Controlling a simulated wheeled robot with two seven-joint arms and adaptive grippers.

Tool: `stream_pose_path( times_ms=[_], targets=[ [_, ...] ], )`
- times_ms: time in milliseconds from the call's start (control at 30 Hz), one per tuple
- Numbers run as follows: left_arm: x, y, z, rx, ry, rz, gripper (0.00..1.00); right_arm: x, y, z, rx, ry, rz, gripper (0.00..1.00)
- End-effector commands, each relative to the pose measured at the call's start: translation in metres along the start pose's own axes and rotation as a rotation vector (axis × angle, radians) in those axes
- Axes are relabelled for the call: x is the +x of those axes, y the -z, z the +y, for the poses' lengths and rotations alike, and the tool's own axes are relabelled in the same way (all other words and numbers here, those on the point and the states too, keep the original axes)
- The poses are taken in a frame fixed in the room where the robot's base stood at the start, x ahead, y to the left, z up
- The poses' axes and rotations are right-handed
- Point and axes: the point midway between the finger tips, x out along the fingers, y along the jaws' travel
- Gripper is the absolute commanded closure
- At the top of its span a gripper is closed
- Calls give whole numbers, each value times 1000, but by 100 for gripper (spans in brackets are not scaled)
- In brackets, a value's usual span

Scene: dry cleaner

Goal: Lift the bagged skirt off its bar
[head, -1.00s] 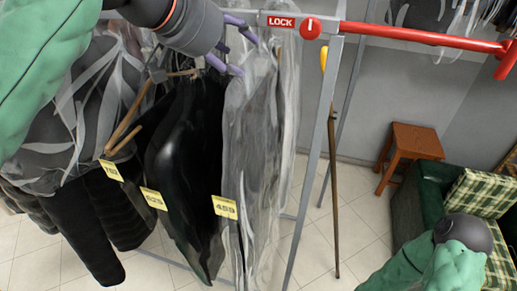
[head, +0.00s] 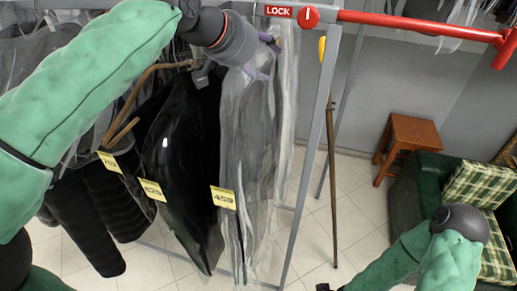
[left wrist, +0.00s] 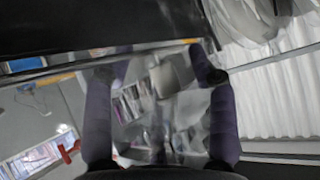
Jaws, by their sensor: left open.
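Bagged garments hang in a row in the head view. A clear-bagged pale garment (head: 250,125) with tag 459 (head: 223,198) hangs at the right end. A glossy black garment (head: 185,150) hangs left of it. I cannot tell for sure which is the skirt. My left gripper (head: 267,57) is open at the top of the clear bag, its purple fingers spread one above the other. In the left wrist view the fingers (left wrist: 160,68) stand apart, with see-through film and a blurred grey piece between or behind them. Contact is unclear. My right gripper is not identifiable.
A grey rack post (head: 310,140) stands right of the bags. A red bar (head: 420,27) with a LOCK sign (head: 279,11) runs along the top. A brown pole (head: 333,180), wooden stool (head: 410,140) and green armchair (head: 427,180) are farther right. Other garments crowd the left.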

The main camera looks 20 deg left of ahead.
Motion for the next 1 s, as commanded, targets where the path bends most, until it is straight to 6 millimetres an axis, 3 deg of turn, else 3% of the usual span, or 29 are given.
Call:
stream_pose_path(
  times_ms=[133, 333, 1000],
  targets=[
    [0, 0, 0, 0, 0, 0, 45, 0, 0, 0, 0, 0, 0, 40],
    [0, 0, 0, 0, 0, -1, 100, 0, 0, 0, 0, 0, 0, 40],
    [-5, 8, -1, 0, 1, -1, 100, -9, 0, -3, 0, 0, 0, 40]
  ],
)
